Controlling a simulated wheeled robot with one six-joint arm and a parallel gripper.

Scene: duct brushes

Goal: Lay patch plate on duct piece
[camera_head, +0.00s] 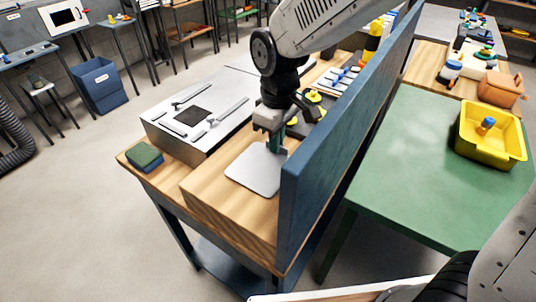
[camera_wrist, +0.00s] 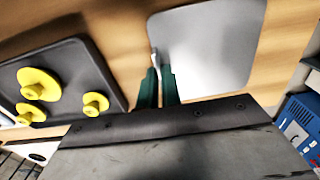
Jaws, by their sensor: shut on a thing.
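The patch plate, a light grey rounded sheet (camera_head: 257,169), is over the wooden bench top at the near end; I cannot tell whether it touches the wood. It also fills the upper middle of the wrist view (camera_wrist: 212,45). My gripper (camera_head: 275,143) has green fingers, shut on the plate at its edge; they also show in the wrist view (camera_wrist: 158,88). The duct piece, a grey metal box (camera_head: 175,140), stands left of my gripper. Its top has a dark rectangular opening (camera_head: 193,116) with light strips around it.
A blue upright panel (camera_head: 325,150) stands close on the right of my gripper. A dark tray (camera_wrist: 85,55) with yellow knobs lies beside the plate. A green and blue block (camera_head: 145,157) sits at the bench's left corner. A yellow bin (camera_head: 488,150) stands on the green table.

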